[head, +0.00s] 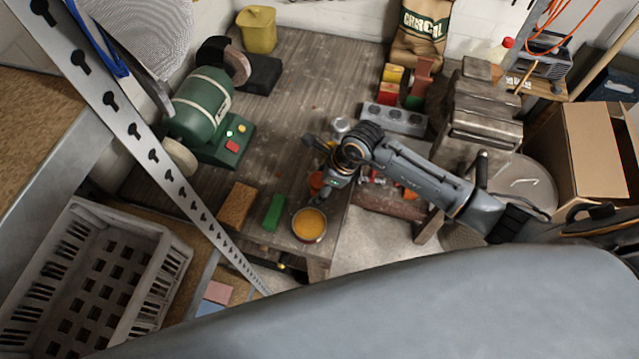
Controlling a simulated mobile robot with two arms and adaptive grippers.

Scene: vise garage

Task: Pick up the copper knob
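My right arm comes in from the right, and its gripper (319,199) points down over the front of the wooden bench. It is just above and behind a round bowl-like thing (308,225) with an orange-yellow top and a dark rim. A small orange-copper thing (316,181) shows just left of the gripper, partly hidden by it. It may be the copper knob, but it is too small to be sure. I cannot tell whether the fingers are open or touching anything. My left gripper is not in view.
A green block (273,213) and a brown block (236,205) lie left of the bowl. A green bench grinder (203,105) stands at the left, a grey socket block (395,118) behind the arm, and a vise (480,115) at right.

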